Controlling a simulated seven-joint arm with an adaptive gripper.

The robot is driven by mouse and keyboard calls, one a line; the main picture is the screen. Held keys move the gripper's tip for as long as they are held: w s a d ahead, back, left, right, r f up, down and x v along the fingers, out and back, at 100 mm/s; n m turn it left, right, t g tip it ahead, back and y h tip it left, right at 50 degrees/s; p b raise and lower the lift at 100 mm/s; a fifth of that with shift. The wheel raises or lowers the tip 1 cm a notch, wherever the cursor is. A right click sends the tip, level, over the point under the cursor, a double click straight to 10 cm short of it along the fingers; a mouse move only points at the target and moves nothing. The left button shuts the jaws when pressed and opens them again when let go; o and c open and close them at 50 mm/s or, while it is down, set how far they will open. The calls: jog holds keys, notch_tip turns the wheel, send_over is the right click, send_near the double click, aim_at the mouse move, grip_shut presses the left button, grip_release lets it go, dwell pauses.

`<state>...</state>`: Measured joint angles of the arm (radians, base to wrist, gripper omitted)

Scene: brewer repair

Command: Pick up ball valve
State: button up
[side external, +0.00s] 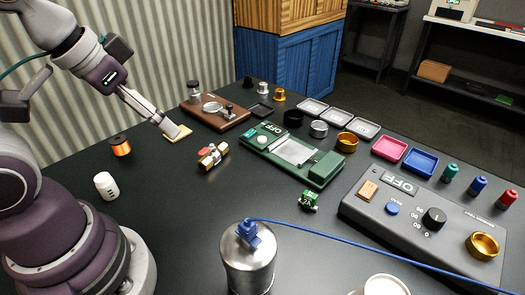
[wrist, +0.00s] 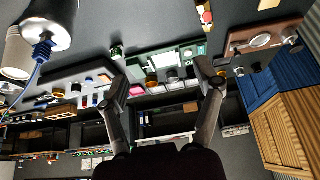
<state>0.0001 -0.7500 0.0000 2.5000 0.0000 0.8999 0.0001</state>
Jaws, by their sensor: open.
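The ball valve (side external: 212,156) is a small brass-coloured piece with a red part on top, lying on the dark table in the side view. It also shows near the top edge of the wrist view (wrist: 205,14). My gripper (side external: 172,129) is up and left of the valve in the side view, apart from it, in front of or above a pale flat block (side external: 180,132). In the wrist view my gripper (wrist: 163,80) has its two fingers spread wide with nothing held between them.
A brown wooden board with fittings (side external: 214,112) and a green device (side external: 292,153) stand behind the valve. An orange spool (side external: 120,145) and white bottle (side external: 105,186) lie left. A grey control box (side external: 420,225) and metal canister (side external: 248,262) are nearer. Table around the valve is clear.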

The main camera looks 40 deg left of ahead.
jog(key=o, duration=0.5)
jog(key=n+g+y, duration=0.4)
jog(key=n+g, duration=0.3)
jog(key=n, duration=1.3)
send_over(214, 147)
jog(key=d, duration=0.3)
notch_tip(214, 147, down, 11)
jog(key=shift+n, duration=0.3)
jog(key=x, duration=0.6)
jog(key=w+x, duration=0.1)
jog(key=x, duration=0.3)
